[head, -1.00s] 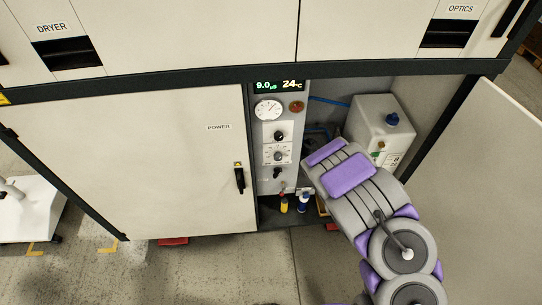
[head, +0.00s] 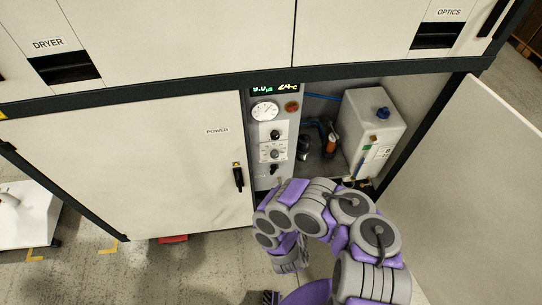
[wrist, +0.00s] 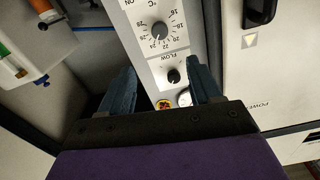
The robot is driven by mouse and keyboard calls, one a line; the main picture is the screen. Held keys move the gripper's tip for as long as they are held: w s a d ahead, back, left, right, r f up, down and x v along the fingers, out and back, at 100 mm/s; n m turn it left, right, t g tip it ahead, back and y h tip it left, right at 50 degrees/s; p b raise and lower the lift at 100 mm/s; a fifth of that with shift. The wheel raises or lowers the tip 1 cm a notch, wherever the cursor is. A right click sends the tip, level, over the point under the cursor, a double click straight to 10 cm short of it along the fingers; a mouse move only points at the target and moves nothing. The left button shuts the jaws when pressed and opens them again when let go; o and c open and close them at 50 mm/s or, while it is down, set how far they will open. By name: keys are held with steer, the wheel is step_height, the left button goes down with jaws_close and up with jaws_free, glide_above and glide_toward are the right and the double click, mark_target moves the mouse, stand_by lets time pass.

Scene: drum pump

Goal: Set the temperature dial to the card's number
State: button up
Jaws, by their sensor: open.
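The temperature dial (wrist: 161,31) is a grey round knob on a white plate, with a °C scale of about 16 to 28 around it. Its white mark appears to point near 24. In the head view the dial (head: 274,154) is the lower knob on the narrow control panel. I cannot make out a card's number. The gripper is not clearly seen in the head view.
A white tank (head: 371,130) with a blue cap stands right of the panel. The POWER door (head: 130,170) is shut on the left; an open door (head: 470,180) stands right.

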steer(key=shift+w+p, duration=0.55)
steer(key=shift+w, duration=0.1)
glide_toward(275, 157)
steer(key=shift+b+x, duration=2.5)
steer(key=shift+x, duration=2.3)
steer(key=shift+r, duration=0.15)
